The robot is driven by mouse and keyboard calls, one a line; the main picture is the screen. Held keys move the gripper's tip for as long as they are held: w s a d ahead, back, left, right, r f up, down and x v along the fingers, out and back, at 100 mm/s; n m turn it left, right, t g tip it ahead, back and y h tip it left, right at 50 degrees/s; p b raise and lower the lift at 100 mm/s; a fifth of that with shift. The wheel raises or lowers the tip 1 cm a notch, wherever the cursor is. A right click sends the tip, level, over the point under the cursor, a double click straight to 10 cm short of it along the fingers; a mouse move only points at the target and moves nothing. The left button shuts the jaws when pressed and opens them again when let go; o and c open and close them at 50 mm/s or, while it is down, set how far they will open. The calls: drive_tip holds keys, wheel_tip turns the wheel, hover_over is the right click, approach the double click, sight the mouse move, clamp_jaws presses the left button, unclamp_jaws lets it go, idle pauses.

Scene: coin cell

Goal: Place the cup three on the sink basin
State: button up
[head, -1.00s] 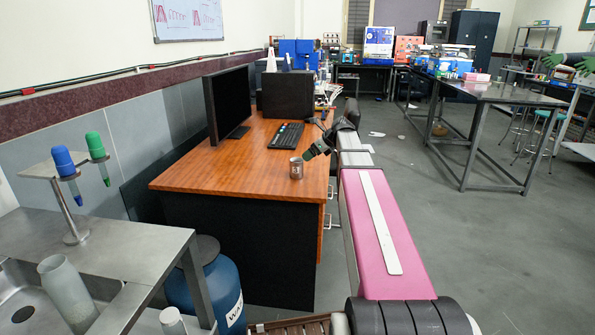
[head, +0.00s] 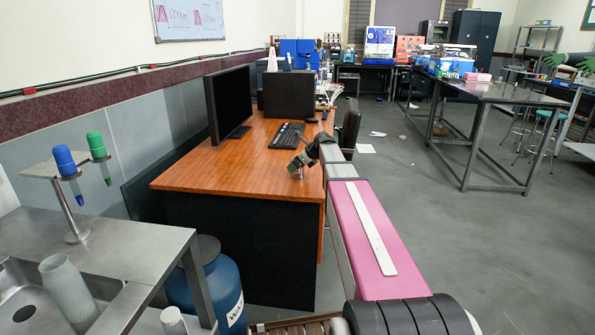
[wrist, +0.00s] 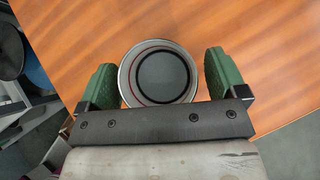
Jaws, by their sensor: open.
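The cup (wrist: 160,75) stands upright on the wooden desk, seen from above in the wrist view as a round grey rim with a dark inside. My gripper (wrist: 160,78) is open, with one green finger on each side of the cup and small gaps between. In the head view my gripper (head: 298,164) is over the desk's near right part and hides most of the cup (head: 297,175). The sink basin (head: 98,288) is at the lower left of the head view, in a metal counter.
The wooden desk (head: 215,172) carries a monitor (head: 229,102) and a keyboard (head: 286,135). A grey cylinder (head: 68,290) stands in the sink area. A rack with blue and green capped tubes (head: 72,222) is on the metal counter. A blue drum (head: 212,290) stands between counter and desk.

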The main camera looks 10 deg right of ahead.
drive_tip(key=shift+a, duration=0.1)
drive_tip(key=c, duration=1.3)
drive_tip(key=shift+r, duration=0.15)
